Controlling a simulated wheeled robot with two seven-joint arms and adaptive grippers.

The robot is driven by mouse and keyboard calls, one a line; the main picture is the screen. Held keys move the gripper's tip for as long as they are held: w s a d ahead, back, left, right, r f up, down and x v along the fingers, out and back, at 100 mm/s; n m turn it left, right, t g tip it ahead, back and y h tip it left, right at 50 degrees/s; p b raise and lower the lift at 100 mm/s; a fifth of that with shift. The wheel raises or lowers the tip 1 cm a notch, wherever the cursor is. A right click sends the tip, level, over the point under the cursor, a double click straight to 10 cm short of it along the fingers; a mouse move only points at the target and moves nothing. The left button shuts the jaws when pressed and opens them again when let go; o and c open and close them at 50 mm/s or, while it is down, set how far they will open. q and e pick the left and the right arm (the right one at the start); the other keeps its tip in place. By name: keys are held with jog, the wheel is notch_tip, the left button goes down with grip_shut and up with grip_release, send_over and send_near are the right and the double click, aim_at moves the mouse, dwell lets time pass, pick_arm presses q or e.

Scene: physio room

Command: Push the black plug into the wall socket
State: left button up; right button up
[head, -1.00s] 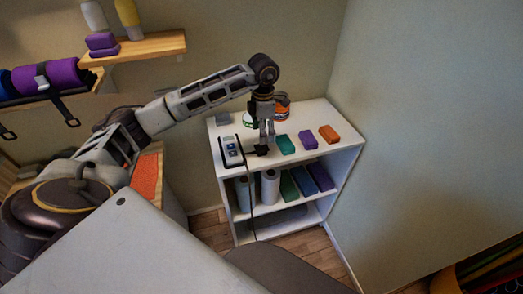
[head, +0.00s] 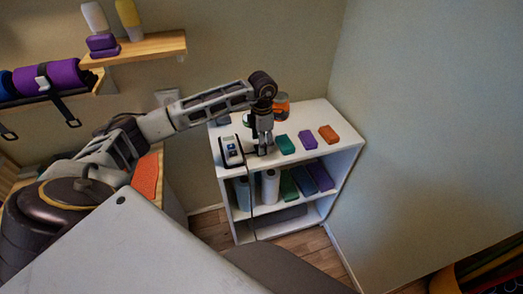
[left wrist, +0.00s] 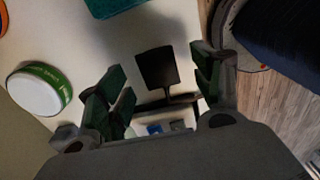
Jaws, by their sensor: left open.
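The black plug (left wrist: 157,68) lies on the white shelf top, and its dark square body shows between my left gripper's fingers in the left wrist view. My left gripper (left wrist: 157,80) is open, with a green-padded finger on each side of the plug. In the head view the left gripper (head: 263,148) points down at the shelf top, beside a small device with a screen (head: 231,151), and mostly hides the plug. A pale wall socket plate (head: 167,97) shows on the back wall, partly behind my left arm. My right gripper is not in view.
Green (head: 285,144), purple (head: 308,140) and orange (head: 328,134) blocks lie on the white shelf unit (head: 345,140) right of the gripper. A white-and-green round container (left wrist: 40,88) stands nearby. A dark cable (head: 251,190) hangs down the shelf front.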

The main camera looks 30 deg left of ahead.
pick_arm(q)
notch_tip(320, 180, down, 3)
jog(key=shift+a+r, duration=0.1)
jog(key=shift+a, duration=0.05)
jog(key=shift+f, duration=0.4)
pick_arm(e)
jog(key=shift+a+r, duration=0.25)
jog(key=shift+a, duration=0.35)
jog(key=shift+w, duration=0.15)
pick_arm(q)
jog(key=c, duration=1.1)
jog(key=shift+o, duration=0.2)
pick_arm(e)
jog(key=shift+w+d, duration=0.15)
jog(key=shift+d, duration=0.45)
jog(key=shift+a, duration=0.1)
